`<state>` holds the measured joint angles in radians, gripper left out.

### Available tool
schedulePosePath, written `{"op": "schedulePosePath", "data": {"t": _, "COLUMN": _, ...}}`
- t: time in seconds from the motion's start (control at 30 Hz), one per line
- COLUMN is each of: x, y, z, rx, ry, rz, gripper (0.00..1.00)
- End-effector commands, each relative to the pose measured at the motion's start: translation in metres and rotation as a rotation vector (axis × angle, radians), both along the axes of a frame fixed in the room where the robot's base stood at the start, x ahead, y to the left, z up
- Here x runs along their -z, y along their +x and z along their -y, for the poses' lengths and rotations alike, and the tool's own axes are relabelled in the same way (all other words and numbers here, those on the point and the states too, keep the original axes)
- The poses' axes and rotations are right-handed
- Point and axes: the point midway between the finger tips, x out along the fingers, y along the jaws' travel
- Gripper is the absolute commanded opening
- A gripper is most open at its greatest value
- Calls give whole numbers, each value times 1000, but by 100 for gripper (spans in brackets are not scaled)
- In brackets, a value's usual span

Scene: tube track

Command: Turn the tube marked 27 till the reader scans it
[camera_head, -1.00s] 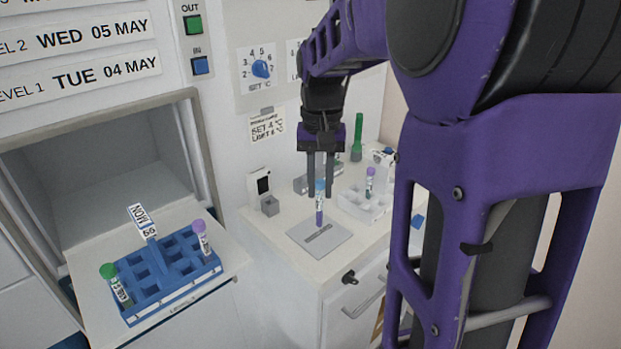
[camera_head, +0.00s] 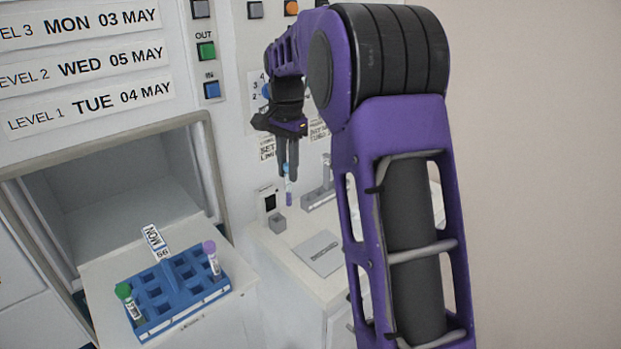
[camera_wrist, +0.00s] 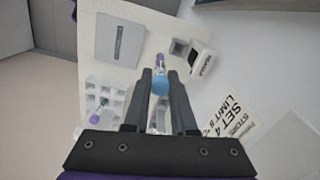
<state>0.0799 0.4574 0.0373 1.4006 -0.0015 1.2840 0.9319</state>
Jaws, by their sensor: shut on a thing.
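My gripper (camera_head: 288,170) is shut on a blue-capped tube (camera_head: 289,198), which hangs upright below the fingers. In the wrist view the tube's blue cap (camera_wrist: 160,84) sits between the fingertips (camera_wrist: 160,76). I cannot read a number on the tube. The reader (camera_head: 268,200), a small white box with a dark window, stands against the panel just left of the tube. It also shows in the wrist view (camera_wrist: 202,64). A small grey block (camera_head: 278,222) stands in front of the reader. The tube appears to be above the counter, close to both.
A grey slotted plate (camera_head: 319,252) lies on the counter; a white rack (camera_wrist: 94,82) with a purple-capped tube is nearby. A blue rack (camera_head: 166,318) with green-capped and purple-capped tubes stands on the left shelf. The counter's front edge is clear.

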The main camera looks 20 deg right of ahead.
Motion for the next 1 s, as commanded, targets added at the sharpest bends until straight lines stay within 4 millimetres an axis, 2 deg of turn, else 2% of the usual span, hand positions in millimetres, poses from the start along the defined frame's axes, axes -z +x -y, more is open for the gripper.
{"op": "schedulePosePath", "data": {"t": 0.1, "x": -2, "y": 21, "z": -14, "rx": 98, "ry": -7, "rz": -4, "gripper": 0}}
{"op": "schedulePosePath", "data": {"t": 0.3, "x": 0, "y": 36, "z": -25, "rx": 189, "ry": -15, "rz": -4, "gripper": 0}}
{"op": "schedulePosePath", "data": {"t": 0.57, "x": 8, "y": 38, "z": -26, "rx": 202, "ry": -16, "rz": -3, "gripper": 0}}
{"op": "schedulePosePath", "data": {"t": 1.0, "x": 46, "y": 38, "z": -26, "rx": 202, "ry": -16, "rz": -2, "gripper": 0}}
